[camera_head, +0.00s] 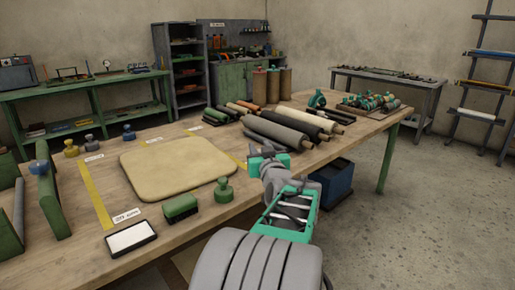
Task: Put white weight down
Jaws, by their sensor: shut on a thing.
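My gripper (267,163) is over the right part of the wooden workbench, near its front edge, just right of the yellow tape line. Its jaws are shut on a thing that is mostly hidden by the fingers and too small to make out. I cannot pick out a white weight for certain. A green knobbed weight (223,190) stands upright on the bench, left of my gripper. Several knobbed weights stand at the back left: a yellow-topped one (71,148), a grey one (90,143) and a blue one (129,133).
A beige sheet (177,165) lies mid-bench between yellow tape lines (97,202). A green brush (181,207) and a dark-framed white pad (130,237) lie at the front. Several sheet rolls (277,130) lie just beyond my gripper. A blue bin (335,184) stands below the bench.

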